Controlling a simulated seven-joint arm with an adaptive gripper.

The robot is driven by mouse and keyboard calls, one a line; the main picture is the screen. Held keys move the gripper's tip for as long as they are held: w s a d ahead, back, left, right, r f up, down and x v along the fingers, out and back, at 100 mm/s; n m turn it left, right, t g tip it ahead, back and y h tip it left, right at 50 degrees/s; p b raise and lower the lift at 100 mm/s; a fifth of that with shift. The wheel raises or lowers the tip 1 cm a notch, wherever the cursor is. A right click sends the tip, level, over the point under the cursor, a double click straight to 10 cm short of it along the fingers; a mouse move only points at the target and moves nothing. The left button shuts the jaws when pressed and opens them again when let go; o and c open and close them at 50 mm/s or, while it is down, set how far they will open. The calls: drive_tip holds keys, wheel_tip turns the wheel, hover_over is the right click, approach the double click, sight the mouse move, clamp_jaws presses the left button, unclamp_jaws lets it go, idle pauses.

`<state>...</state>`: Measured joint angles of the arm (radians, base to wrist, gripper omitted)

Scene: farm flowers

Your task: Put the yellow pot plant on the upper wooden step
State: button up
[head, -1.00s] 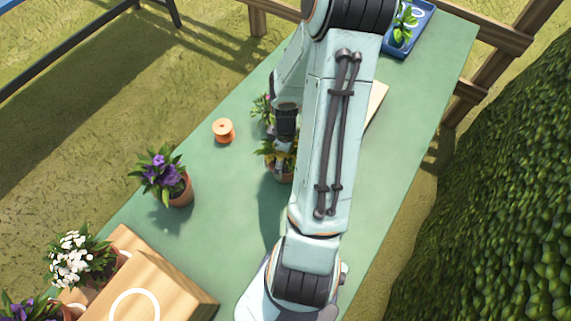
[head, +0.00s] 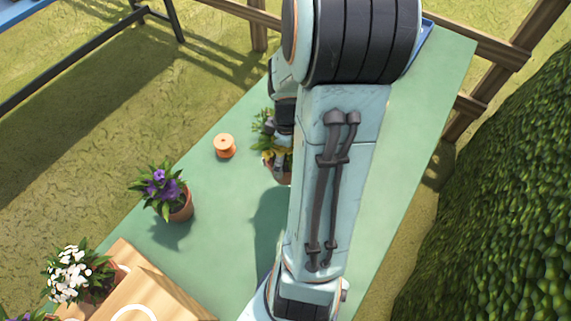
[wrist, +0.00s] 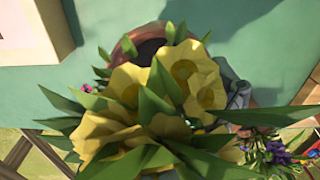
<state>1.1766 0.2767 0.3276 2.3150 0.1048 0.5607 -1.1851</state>
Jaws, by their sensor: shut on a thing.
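The yellow pot plant fills much of the wrist view, with large yellow flowers (wrist: 190,75), green leaves and a terracotta pot rim. In the head view, the yellow pot plant (head: 270,163) is partly hidden by my arm. My gripper (head: 283,150) is shut on it; a grey finger shows beside the flowers in the wrist view. The pot appears raised, with its shadow on the green table. The wooden steps (head: 130,275) are at the lower left, cut off by the frame. The upper step bears a white ring (head: 135,314).
A purple-flowered pot (head: 180,203) stands on the green table (head: 215,240) between my gripper and the steps. A white-flowered pot (head: 70,275) stands at the steps' left. A green plant (head: 263,125) is just behind the held plant.

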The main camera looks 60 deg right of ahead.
wheel_tip(320, 180, up, 2)
drive_tip(key=shift+r, duration=0.2)
drive_tip(key=shift+w+a+r, duration=0.1)
drive_tip(key=shift+w+a, duration=0.05)
drive_tip(key=shift+w, duration=0.05)
drive_tip(key=w+a+r+n, duration=0.3)
drive_tip(key=a+r+n, duration=0.25)
drive_tip(key=a, duration=0.55)
drive_tip(key=w+a+r+n, duration=0.2)
drive_tip(key=a+r+n, duration=0.3)
drive_tip(key=a, duration=0.5)
drive_tip(key=s+a+r+n, duration=0.8)
drive_tip(key=s+a+r, duration=0.15)
drive_tip(key=s, duration=0.35)
drive_tip(key=shift+w+a+f, duration=1.5)
drive_tip(key=shift+a+f, duration=0.3)
drive_tip(key=shift+f, duration=0.45)
drive_tip(key=shift+w+a+f, duration=1.55)
drive_tip(key=shift+a+f, duration=0.2)
drive_tip(key=shift+f, duration=0.5)
drive_tip(key=shift+w+a+f, duration=1.5)
drive_tip(key=shift+a+f, duration=0.3)
drive_tip(key=shift+f, duration=0.45)
